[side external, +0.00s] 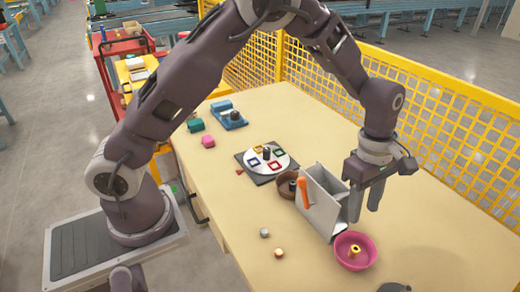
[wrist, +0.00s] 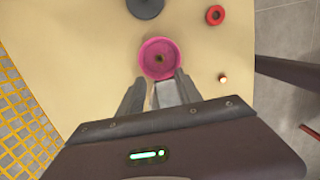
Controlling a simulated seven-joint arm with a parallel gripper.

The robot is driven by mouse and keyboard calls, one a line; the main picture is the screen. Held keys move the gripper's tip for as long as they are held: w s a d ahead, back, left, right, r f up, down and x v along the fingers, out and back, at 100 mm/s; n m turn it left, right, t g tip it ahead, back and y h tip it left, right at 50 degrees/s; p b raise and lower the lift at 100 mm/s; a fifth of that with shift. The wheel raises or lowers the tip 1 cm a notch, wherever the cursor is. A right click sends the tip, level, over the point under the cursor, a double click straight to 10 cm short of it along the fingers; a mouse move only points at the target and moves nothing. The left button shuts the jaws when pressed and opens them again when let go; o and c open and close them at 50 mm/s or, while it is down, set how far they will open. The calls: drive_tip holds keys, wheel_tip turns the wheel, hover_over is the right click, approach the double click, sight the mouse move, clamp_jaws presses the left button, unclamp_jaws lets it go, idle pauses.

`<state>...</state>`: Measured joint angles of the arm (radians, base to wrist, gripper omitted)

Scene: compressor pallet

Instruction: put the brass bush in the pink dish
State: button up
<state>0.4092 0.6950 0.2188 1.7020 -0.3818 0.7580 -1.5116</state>
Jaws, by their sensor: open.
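The pink dish (side external: 342,259) stands near the right front of the table, and the wrist view shows it (wrist: 146,67) just beyond my fingertips. The brass bush (side external: 355,250) stands inside it near the middle, a small yellow-gold ring with a dark hole; in the wrist view it is a small brownish spot (wrist: 160,59). My gripper (side external: 366,205) is open and empty, fingers pointing down, above the table on the far side of the dish. Its two fingers (wrist: 160,88) show apart in the wrist view, not touching the bush.
A grey upright bin with an orange handle (side external: 302,193) stands close left of my gripper, by a brown dish (side external: 284,193). A round plate with coloured squares (side external: 281,170) lies further back. Small loose parts (side external: 279,253) lie in front. A yellow fence (side external: 440,120) borders the table.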

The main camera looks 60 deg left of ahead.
drive_tip(key=s+a+r+m+t, duration=0.2)
drive_tip(key=s+a+r+m, duration=0.3)
drive_tip(key=r, duration=0.4)
drive_tip(key=s+a+r+m+t, duration=0.1)
drive_tip(key=s+a+r+m, duration=0.3)
drive_tip(key=s+r, duration=0.4)
drive_tip(key=s+a+r+m+t+y, duration=0.1)
drive_tip(key=s+a+m, duration=0.4)
drive_tip(key=s, duration=0.8)
drive_tip(key=m+t, duration=0.1)
drive_tip(key=m, duration=0.2)
drive_tip(key=shift+r+m+t, duration=0.15)
drive_tip(key=shift+m+t, duration=0.15)
drive_tip(key=shift+m, duration=0.1)
drive_tip(key=shift+s, duration=0.1)
